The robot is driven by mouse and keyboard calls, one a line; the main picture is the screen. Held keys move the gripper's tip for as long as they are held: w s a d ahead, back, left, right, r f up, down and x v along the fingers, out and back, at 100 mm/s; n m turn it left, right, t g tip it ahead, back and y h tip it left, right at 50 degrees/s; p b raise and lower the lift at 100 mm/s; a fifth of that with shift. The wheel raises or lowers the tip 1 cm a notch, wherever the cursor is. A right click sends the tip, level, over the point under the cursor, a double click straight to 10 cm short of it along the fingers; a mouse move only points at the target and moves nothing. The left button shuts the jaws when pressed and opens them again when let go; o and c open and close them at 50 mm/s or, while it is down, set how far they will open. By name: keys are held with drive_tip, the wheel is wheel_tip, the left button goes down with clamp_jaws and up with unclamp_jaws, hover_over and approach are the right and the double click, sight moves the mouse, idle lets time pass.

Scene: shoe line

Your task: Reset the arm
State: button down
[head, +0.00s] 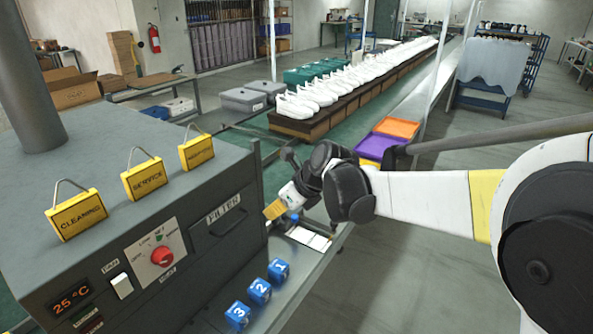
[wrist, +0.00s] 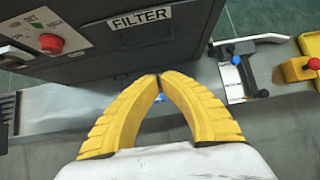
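My arm reaches in from the right in the head view, bent at a dark joint, with my gripper (head: 274,210) beside the grey machine's front near the FILTER drawer. In the wrist view my gripper (wrist: 159,76) has its two yellow fingers meeting at the tips. Nothing shows held in it. A small patch of blue is visible through the gap between the fingers, beyond them.
The grey machine (head: 225,160) carries yellow CLEANING (head: 77,214), SERVICE (head: 145,179) and third (head: 197,152) tags. Blue numbered blocks (head: 260,291) sit on the ledge below. Purple (head: 376,147) and orange (head: 397,128) trays and white shoes (head: 345,80) stand beyond.

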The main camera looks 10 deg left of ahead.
drive_tip(key=s+d+r+n+t+h+b, duration=0.15)
drive_tip(key=s+d+n, duration=0.4)
drive_tip(key=d, duration=0.55)
drive_tip(key=s+d+r+n+t+h+b, duration=0.1)
drive_tip(key=s+d+r+n+h, duration=0.15)
drive_tip(key=s+d+n, duration=0.65)
drive_tip(key=s+d+f+n+h, duration=0.1)
drive_tip(key=s+d+n, duration=0.3)
drive_tip(key=d, duration=0.4)
drive_tip(key=s+d+f+n+t+h, duration=0.1)
drive_tip(key=s+d+f+n, duration=0.3)
drive_tip(key=d, duration=0.5)
drive_tip(key=shift+s+h+b, duration=0.4)
drive_tip(key=shift+s+h, duration=0.05)
drive_tip(key=shift+h, duration=0.15)
drive_tip(key=shift+r+t, duration=0.1)
drive_tip(key=shift+t, duration=0.25)
